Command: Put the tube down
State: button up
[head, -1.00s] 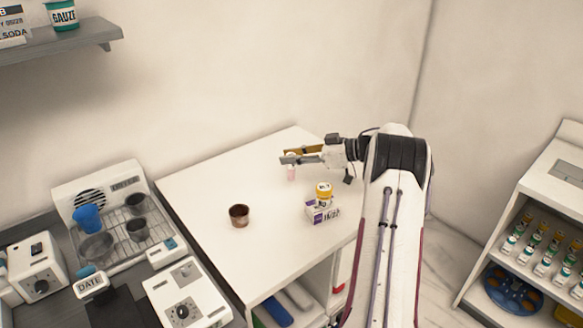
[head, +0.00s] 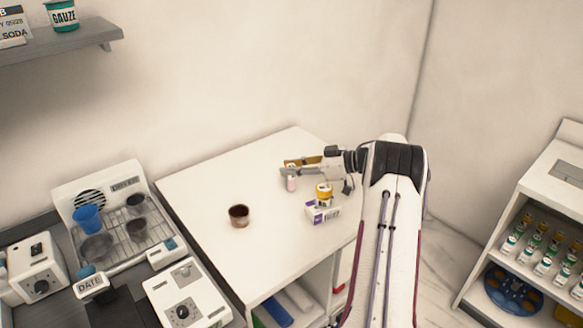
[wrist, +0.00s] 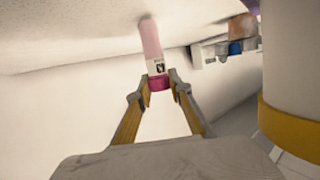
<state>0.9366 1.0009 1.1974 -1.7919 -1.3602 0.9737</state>
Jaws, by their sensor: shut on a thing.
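A pink tube with a white label (head: 291,184) hangs from my gripper (head: 288,170), over the far part of the white table (head: 200,182). In the wrist view the tube (wrist: 151,38) extends away from the fingers, and its magenta cap end (wrist: 158,83) lies between the two fingertips (wrist: 159,86). My gripper is shut on that cap end. The tube looks upright in the head view. I cannot tell whether its lower end touches the table.
A brown cup (head: 239,217) stands left of the tube. A drying rack (head: 125,226) stands at the left. The table between cup and tube is clear.

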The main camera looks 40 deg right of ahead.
jog(key=shift+f, duration=0.15)
jog(key=o, duration=1)
jog(key=shift+r, duration=0.2)
jog(key=v, duration=1.2)
jog(key=shift+r, duration=0.1)
